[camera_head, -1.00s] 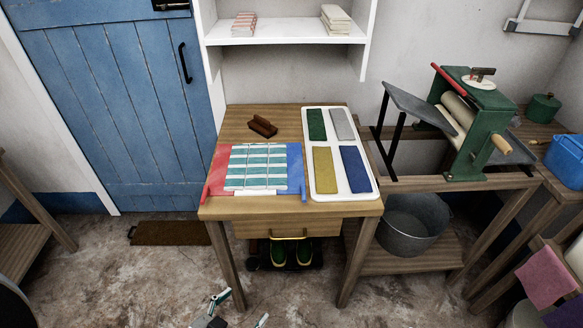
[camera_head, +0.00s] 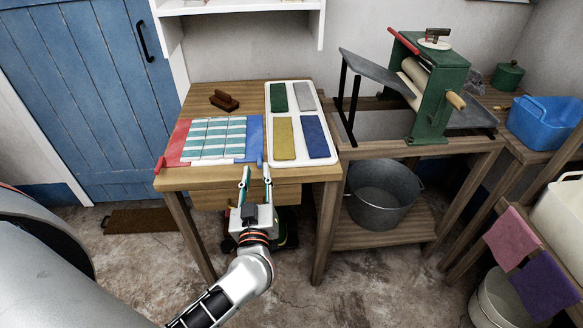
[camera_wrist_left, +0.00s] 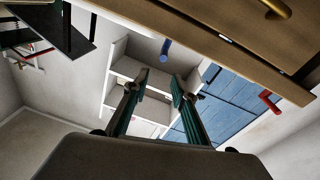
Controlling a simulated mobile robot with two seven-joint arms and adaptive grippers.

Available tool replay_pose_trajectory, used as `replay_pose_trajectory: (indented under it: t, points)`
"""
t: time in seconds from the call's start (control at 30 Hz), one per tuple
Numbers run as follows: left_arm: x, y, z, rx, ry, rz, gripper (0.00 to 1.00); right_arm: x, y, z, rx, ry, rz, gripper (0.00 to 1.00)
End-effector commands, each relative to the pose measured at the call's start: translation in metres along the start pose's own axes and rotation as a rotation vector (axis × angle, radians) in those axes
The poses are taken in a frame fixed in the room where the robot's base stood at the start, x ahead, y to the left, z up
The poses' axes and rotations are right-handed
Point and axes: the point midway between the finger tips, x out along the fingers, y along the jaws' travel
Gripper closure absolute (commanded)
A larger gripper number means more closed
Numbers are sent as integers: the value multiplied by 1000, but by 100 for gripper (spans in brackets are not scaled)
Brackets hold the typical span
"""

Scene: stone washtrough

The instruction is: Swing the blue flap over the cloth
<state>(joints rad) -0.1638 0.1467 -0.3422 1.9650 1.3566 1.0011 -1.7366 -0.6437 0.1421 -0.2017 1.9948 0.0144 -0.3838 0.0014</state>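The blue flap (camera_head: 255,134) lies flat at the right of a folding board on the wooden table. A striped teal and white cloth (camera_head: 217,138) lies flat on the board's middle, left of the blue flap. The blue flap's peg-like handle (camera_head: 259,160) sticks out at the table's front edge; it also shows in the left wrist view (camera_wrist_left: 165,47). My left gripper (camera_head: 255,172) is open and empty, just in front of the table edge near the blue handle, not visibly touching it. Its fingers (camera_wrist_left: 159,80) point towards the handle in the wrist view. My right gripper is out of view.
A red flap (camera_head: 178,143) with a red handle (camera_head: 160,163) lies left of the cloth. A white tray (camera_head: 269,116) with coloured cloths stands right of the board. A brown wooden block (camera_head: 224,101) sits behind. A green mangle (camera_head: 437,90) stands farther right.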

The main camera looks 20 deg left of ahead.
Motion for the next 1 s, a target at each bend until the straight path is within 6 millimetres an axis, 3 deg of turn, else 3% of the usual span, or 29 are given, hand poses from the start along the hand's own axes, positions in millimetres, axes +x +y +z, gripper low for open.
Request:
replay_pose_trajectory:
  t: [0.2,0.7,1.0]
  points:
    - [9,-13,20,4,-79,-79,74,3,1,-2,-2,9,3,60]
    - [73,-18,26,7,-80,-79,74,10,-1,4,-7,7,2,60]
    - [84,-19,26,5,-81,-80,74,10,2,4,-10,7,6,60]
